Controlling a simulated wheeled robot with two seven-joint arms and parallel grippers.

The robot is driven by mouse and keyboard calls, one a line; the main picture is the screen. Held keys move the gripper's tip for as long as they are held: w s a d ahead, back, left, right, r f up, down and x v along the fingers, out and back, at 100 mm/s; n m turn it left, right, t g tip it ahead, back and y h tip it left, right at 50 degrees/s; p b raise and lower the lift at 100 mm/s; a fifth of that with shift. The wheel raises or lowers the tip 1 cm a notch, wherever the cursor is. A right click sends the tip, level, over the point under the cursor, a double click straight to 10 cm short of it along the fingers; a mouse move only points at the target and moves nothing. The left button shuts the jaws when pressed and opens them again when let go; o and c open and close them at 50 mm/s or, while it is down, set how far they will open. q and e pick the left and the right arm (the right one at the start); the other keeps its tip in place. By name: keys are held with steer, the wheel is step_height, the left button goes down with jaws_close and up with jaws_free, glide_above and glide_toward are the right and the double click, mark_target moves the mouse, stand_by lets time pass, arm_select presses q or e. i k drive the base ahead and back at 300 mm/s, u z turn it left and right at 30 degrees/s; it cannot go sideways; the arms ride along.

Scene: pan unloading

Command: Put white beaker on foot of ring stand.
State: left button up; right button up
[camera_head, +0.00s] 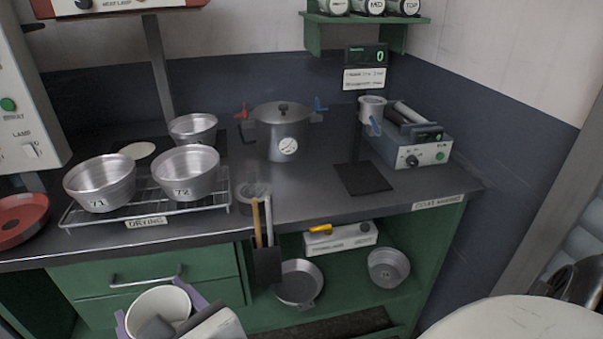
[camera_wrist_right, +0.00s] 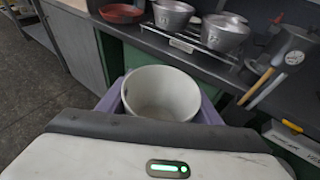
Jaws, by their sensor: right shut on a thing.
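The white beaker (camera_head: 158,305) is at the bottom of the head view, in front of the green drawers, with its open mouth up. My right gripper (camera_head: 150,312) has its purple fingers shut on the beaker, one on each side. The wrist view also shows the beaker (camera_wrist_right: 162,92) between the fingers; its inside looks empty. A dark upright post (camera_head: 157,66) at the back left of the counter looks like the ring stand. A white disc (camera_head: 137,150) lies near its base; the foot is partly hidden by metal bowls. My left gripper is not in view.
A wire drying rack (camera_head: 149,211) with metal bowls (camera_head: 185,174) stands at the front left of the counter. A red dish (camera_head: 20,217) is at far left. A lidded pot (camera_head: 282,131) stands mid-counter. A tool holder (camera_head: 267,264) hangs on the front edge.

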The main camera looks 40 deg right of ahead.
mark_target(363, 177)
steer(key=u, duration=2)
steer(key=k, duration=1.15)
steer(key=z, duration=2.6)
steer(key=i, duration=0.35)
steer(key=u, duration=0.15)
